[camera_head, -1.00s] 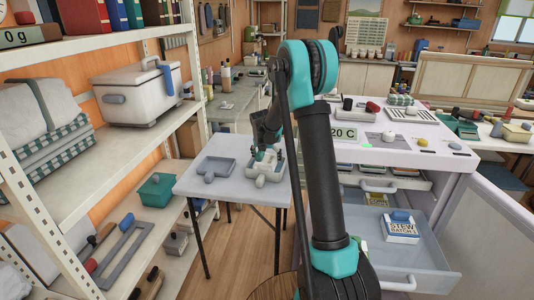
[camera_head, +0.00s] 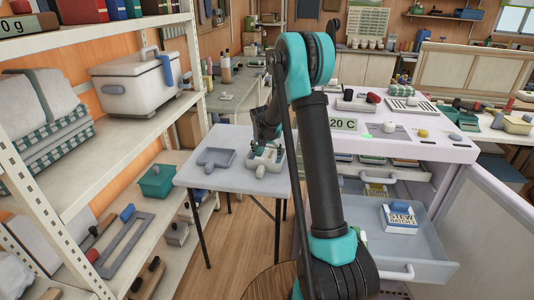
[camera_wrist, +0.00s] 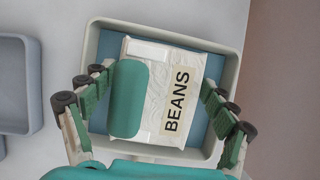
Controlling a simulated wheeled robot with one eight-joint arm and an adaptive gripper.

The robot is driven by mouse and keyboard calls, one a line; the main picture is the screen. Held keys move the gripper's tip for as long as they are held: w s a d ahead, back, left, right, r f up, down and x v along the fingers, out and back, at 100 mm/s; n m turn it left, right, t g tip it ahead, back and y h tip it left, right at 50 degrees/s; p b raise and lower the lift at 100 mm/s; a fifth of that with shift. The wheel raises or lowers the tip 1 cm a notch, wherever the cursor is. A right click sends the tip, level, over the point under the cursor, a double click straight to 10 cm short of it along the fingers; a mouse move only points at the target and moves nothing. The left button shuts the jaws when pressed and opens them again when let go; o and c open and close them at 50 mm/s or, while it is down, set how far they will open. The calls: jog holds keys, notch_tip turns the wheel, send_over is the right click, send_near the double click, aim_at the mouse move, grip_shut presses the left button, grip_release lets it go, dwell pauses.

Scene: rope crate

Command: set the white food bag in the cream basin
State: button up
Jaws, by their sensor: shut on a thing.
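The white food bag (camera_wrist: 190,68), labelled BEANS, lies inside the cream basin (camera_wrist: 165,32), over its blue floor. A teal cylinder (camera_wrist: 128,98) sits on top of the bag. My gripper (camera_wrist: 152,82) is over the basin, its teal and black fingers on the left and right of the bag, shut on it. Whether the bag bears on the basin floor cannot be told. In the head view the basin (camera_head: 265,168) stands on a small grey table, with my gripper (camera_head: 272,149) reaching down into it and mostly hiding the bag.
A grey tray (camera_head: 216,160) lies left of the basin on the small table (camera_head: 232,181). A shelf rack (camera_head: 110,130) stands at left. At right, an open drawer (camera_head: 420,250) holds a STEW BATCH bag (camera_head: 399,220) and a CORN bag (camera_head: 376,190).

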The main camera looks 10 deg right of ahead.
aim_at(264, 158)
jog(key=shift+f, duration=0.4)
jog(key=o, duration=1.3)
jog(key=shift+r, duration=0.1)
jog(key=v, duration=1.1)
jog(key=shift+s+r, duration=0.15)
jog(key=shift+r, duration=0.25)
